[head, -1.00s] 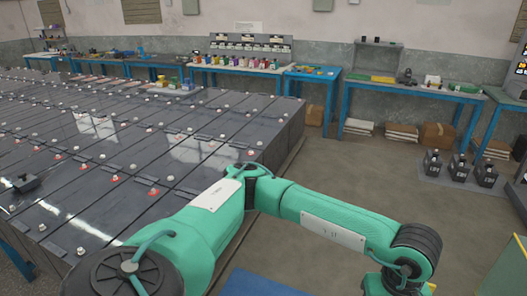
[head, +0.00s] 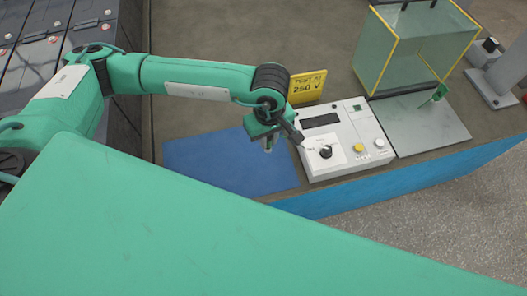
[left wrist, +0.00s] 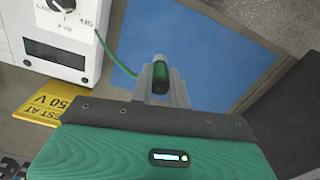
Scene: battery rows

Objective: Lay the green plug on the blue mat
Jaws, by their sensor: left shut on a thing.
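The green plug (left wrist: 160,80) sits between the two fingers of my left gripper (left wrist: 159,90) in the left wrist view, its pale end showing at the top. A green cable runs near it from the tester. The blue mat (head: 215,162) lies flat on the bench in the head view, and it also fills the space beyond the fingers in the left wrist view (left wrist: 215,45). In the head view my left gripper (head: 268,146) is shut over the mat's right part, beside the tester, with the plug hard to make out. My right gripper is not in view.
The white tester (head: 345,140) with a dark knob stands right of the mat, with a yellow 250 V sign (head: 307,87) behind it. A grey plate (head: 425,125) and a clear yellow-edged box (head: 415,50) are farther right. Most of the mat is bare.

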